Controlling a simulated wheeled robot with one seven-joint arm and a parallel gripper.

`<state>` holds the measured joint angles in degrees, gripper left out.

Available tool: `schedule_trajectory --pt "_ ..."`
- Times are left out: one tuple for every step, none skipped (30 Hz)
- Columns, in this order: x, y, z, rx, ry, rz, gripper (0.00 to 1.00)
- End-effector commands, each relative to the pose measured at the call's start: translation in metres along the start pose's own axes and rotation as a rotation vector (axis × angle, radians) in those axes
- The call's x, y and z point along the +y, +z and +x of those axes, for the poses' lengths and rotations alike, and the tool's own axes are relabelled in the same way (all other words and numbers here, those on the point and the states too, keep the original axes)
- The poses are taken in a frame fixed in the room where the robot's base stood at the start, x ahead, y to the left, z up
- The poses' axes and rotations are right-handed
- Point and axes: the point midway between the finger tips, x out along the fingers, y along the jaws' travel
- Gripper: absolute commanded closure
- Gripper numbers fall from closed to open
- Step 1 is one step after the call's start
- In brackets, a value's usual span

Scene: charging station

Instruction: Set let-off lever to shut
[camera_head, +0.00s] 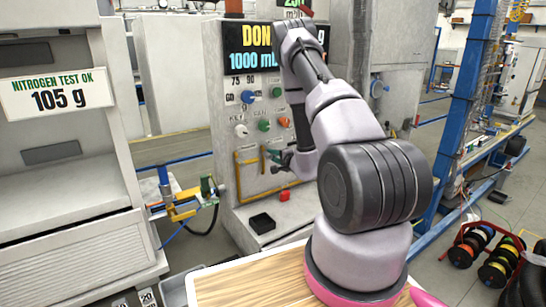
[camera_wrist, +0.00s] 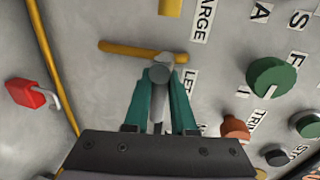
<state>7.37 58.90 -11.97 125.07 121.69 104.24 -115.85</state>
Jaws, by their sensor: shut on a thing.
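The let-off lever (camera_wrist: 161,72) shows in the wrist view as a grey round-ended stem with a yellow bar (camera_wrist: 118,47) across it, lying nearly level in that picture. My gripper (camera_wrist: 162,88) has its green fingers on both sides of the grey stem, shut on it. A partly hidden label beginning "LET" (camera_wrist: 189,118) is beside the right finger. In the head view my gripper (camera_head: 281,158) is at the panel front (camera_head: 232,170), and my arm hides much of the lever area.
A yellow piece (camera_wrist: 170,6) beside the "ARGE" label is at the top. A red padlock (camera_wrist: 27,94) hangs left, near a yellow rail (camera_wrist: 50,62). Green (camera_wrist: 272,78) and orange (camera_wrist: 236,128) knobs are right. A black tray (camera_head: 262,223) sits below the panel.

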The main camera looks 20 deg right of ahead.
Motion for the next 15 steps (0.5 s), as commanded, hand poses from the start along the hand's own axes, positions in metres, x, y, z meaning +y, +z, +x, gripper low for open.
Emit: schedule_trajectory --pt "-0.0020 0.0089 0.0031 -0.019 -0.004 0.001 1.00" --pt "-0.0019 0.0089 0.0031 -0.019 -0.004 0.001 1.00" --pt "-0.0018 0.0089 0.0031 -0.019 -0.003 0.001 0.73" --pt "-0.0018 0.0090 0.0031 -0.020 -0.003 0.001 0.61" --pt "-0.0017 0.0090 0.0031 -0.020 -0.003 0.001 0.50" --pt "-0.0016 0.0090 0.0030 -0.019 -0.003 0.001 0.47" --pt "-0.0015 0.0087 0.0029 -0.019 -0.003 0.001 0.47" --pt "-0.0013 0.0081 0.0026 -0.017 -0.002 0.001 0.47" --pt "-0.0010 0.0071 0.0023 -0.015 -0.002 0.001 0.47" --pt "-0.0008 0.0064 0.0020 -0.014 -0.001 0.001 0.47" --pt "-0.0006 0.0058 0.0018 -0.013 -0.001 0.001 0.47" --pt "-0.0004 0.0052 0.0015 -0.011 -0.001 0.001 0.47" --pt "-0.0003 0.0049 0.0014 -0.011 0.000 0.002 0.47" --pt "-0.0002 0.0046 0.0011 -0.010 0.000 0.002 0.47" --pt "0.0000 0.0042 0.0003 -0.009 0.000 0.002 0.47"
